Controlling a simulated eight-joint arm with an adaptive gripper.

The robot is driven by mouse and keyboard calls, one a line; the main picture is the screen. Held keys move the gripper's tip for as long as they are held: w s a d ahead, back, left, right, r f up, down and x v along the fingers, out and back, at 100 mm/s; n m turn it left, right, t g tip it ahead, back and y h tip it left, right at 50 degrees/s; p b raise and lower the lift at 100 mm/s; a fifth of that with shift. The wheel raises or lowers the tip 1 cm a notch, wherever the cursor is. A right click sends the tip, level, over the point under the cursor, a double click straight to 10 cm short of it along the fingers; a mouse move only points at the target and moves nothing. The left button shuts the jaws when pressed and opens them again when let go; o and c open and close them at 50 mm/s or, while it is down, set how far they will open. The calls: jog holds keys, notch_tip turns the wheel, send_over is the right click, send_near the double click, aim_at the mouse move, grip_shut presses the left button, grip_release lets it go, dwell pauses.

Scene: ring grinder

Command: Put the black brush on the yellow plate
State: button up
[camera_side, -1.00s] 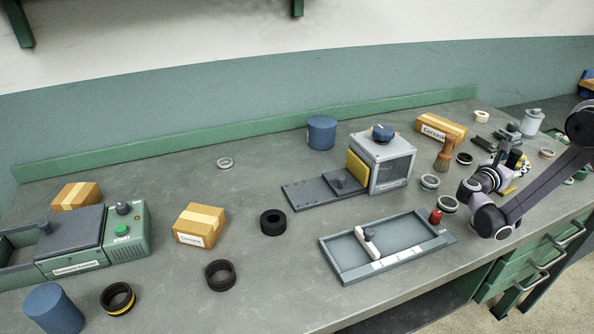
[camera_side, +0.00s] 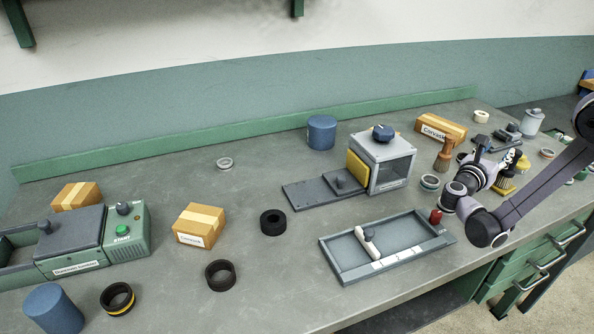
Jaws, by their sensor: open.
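A brush with a black handle and tan bristles (camera_side: 505,185) stands on the bench at the right, beside my gripper. My gripper (camera_side: 497,149) is open and points toward the back right. It is close to the black handle, but I cannot tell whether they touch. A yellow piece (camera_side: 523,163) shows behind the brush, mostly hidden; I cannot tell whether it is a plate. Another upright yellow panel (camera_side: 357,170) is on the side of the grey machine.
A wooden-handled brush (camera_side: 445,153), a ring (camera_side: 430,182) and a red knob (camera_side: 435,216) are left of my arm. A grey tray (camera_side: 345,277) lies in front. A cardboard box (camera_side: 441,129) stands behind.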

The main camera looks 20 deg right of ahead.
jog(key=w+a+r+n+t+y, duration=0.2)
jog(key=w+a+r+n+t, duration=0.15)
jog(key=r+n+t, duration=0.2)
jog(key=w+a+r+n+t+y, duration=0.1)
jog(key=w+a+r+n+t, duration=0.25)
jog(key=r+n, duration=0.35)
jog(key=a+r+n+t+y, duration=0.4)
jog(key=a+n+y, duration=0.85)
jog(key=n, duration=0.45)
jog(key=s+a+f+n+g+y, duration=0.4)
jog(key=s+a+f+n+g, duration=0.25)
jog(key=s+n, duration=0.4)
jog(key=s+d+f+n+g+h, duration=0.1)
jog(key=s+f+n+g, duration=0.4)
jog(key=s+f+n, duration=0.4)
jog(key=s, duration=0.4)
jog(key=shift+s+d+f+g+h, duration=0.25)
jog(key=shift+f+g+h, duration=0.1)
jog(key=shift+f, duration=0.05)
